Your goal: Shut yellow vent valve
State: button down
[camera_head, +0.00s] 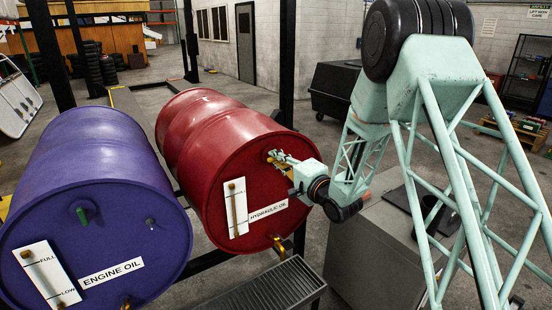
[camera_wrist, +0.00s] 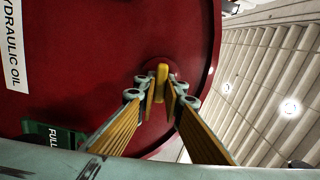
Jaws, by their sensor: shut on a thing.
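The yellow vent valve (camera_wrist: 161,82) sits high on the end face of the red hydraulic oil drum (camera_head: 225,170). In the wrist view its upright yellow handle stands between my two fingertips. My gripper (camera_wrist: 161,92) is shut on the handle, with one finger on each side. In the head view my gripper (camera_head: 280,160) reaches the drum's upper right face from the right and largely hides the valve. The red drum also fills most of the wrist view (camera_wrist: 90,50).
A purple engine oil drum (camera_head: 95,190) lies left of the red one. A lower yellow valve (camera_head: 279,248) sits on the red drum's face above a drip grate (camera_head: 262,292). A grey cabinet (camera_head: 375,255) stands at right. A black post (camera_head: 287,60) rises behind.

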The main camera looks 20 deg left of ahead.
jog(key=shift+m, duration=0.5)
jog(key=shift+f, duration=0.1)
jog(key=c, duration=2.7)
grip_release()
jog(key=shift+d, duration=0.1)
jog(key=shift+v, duration=5.95)
